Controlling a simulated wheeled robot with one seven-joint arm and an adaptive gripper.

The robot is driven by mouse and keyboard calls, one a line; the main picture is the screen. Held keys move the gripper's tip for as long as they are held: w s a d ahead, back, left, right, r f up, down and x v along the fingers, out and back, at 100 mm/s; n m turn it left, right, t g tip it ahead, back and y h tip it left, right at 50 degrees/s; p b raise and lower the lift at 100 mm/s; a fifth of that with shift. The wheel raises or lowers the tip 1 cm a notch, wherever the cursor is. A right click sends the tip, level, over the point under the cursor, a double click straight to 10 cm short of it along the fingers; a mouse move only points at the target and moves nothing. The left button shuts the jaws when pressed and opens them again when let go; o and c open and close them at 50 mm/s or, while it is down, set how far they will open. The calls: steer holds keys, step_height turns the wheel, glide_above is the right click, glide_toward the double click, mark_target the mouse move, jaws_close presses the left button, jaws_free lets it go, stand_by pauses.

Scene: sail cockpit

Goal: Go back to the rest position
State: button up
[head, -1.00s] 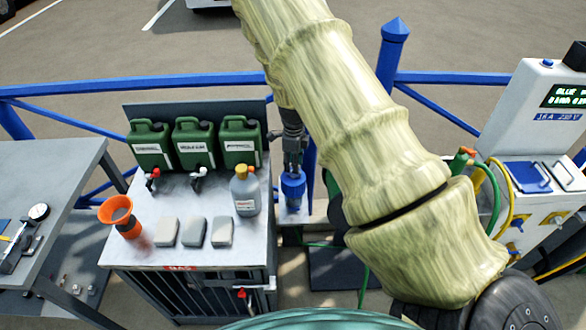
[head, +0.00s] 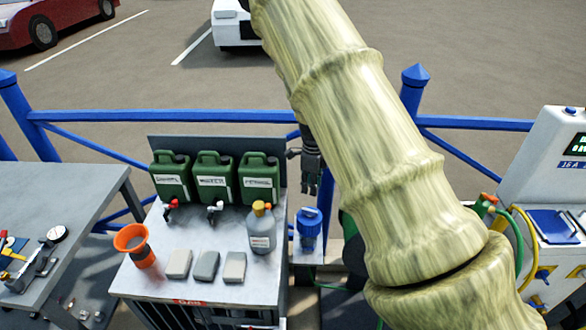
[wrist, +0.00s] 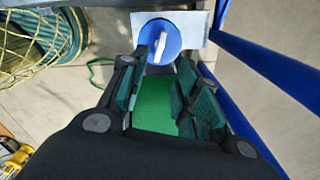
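My gripper (head: 311,158) hangs fingers down in the head view, partly hidden by my thick pale arm. It is above a blue cylindrical fitting (head: 308,228) on a pale stand and apart from it. In the wrist view my gripper (wrist: 160,88) has its two dark fingers spread with nothing between them. A green surface shows in the gap. The blue fitting's round top (wrist: 172,52) with a white bar lies beyond the fingertips.
A grey cabinet (head: 210,287) holds green canisters, an orange funnel (head: 136,243), grey blocks and a grey bottle (head: 261,232). A blue railing (head: 175,116) runs behind. A grey table (head: 60,185) stands left, a white power post (head: 548,165) right.

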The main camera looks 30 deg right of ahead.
steer(key=s+a+f+n+g+h+b, duration=0.1)
steer(key=s+a+f+n, duration=0.2)
steer(key=s+f+n, duration=0.6)
steer(key=s+a+f+n+h+b, duration=0.1)
steer(key=s+a+f+n, duration=0.3)
steer(key=s+f, duration=0.85)
steer(key=s+a+f+n+y+b, duration=0.1)
steer(key=s+a+f+n, duration=0.1)
steer(key=s+a+n, duration=0.4)
steer(key=s+a+f+n+t+y, duration=0.1)
steer(key=s+a+f+n, duration=0.1)
steer(key=s+a+n, duration=0.5)
steer(key=s+n, duration=0.1)
steer(key=s, duration=0.4)
steer(key=shift+a+f+n+b, duration=0.25)
steer(key=shift+f+n+b, duration=0.05)
steer(key=shift+f+b, duration=0.1)
steer(key=shift+d, duration=0.15)
